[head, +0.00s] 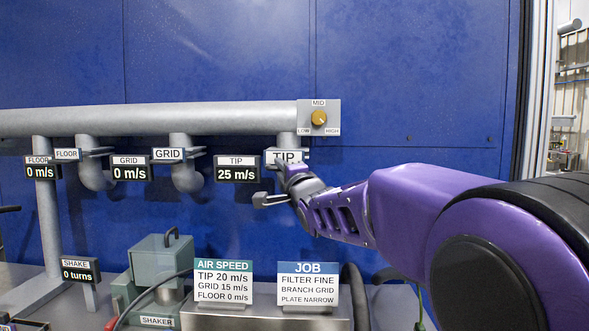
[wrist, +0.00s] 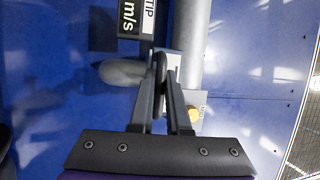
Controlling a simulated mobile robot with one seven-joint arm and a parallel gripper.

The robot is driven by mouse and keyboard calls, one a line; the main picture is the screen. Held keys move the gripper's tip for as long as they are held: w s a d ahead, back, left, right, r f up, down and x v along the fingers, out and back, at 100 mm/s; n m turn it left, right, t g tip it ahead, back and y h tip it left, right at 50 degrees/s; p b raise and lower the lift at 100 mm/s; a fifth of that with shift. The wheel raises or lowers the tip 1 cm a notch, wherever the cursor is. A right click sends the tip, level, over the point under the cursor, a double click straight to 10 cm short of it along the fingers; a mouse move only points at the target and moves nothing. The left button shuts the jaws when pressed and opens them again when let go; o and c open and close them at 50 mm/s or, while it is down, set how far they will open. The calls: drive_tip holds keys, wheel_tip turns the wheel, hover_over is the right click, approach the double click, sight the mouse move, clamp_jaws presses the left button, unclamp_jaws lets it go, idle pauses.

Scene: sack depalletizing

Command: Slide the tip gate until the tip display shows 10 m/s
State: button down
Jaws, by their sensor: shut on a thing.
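The tip gate (head: 287,156) carries a white TIP label and sits on the rightmost branch under the grey duct. The tip display (head: 237,169) to its left reads 25 m/s; part of it shows sideways in the wrist view (wrist: 133,18). My gripper (head: 284,170) is at the tip gate, just below the label. In the wrist view my gripper's fingers (wrist: 161,72) are closed together on a part of the tip gate beside the grey pipe. The gripped part is mostly hidden between the fingers.
The grid display (head: 131,173) and floor display (head: 40,172) both read 0 m/s. A brass knob (head: 319,118) points to MID. The air speed sign (head: 223,282) lists TIP 20 m/s, GRID 15 and FLOOR 0. A job sign (head: 307,285) and the shaker (head: 160,270) stand below.

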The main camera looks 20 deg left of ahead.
drive_tip(key=w+p, duration=0.1)
drive_tip(key=w, duration=0.1)
drive_tip(key=w+a+p, duration=0.1)
drive_tip(key=w+p, duration=0.1)
drive_tip(key=w, duration=0.1)
drive_tip(key=shift+a, duration=0.15)
drive_tip(key=c, duration=0.9)
unclamp_jaws()
drive_tip(key=shift+s, duration=0.1)
drive_tip(key=shift+b+v, duration=0.85)
drive_tip(key=shift+v, duration=7.85)
drive_tip(key=shift+r, duration=0.15)
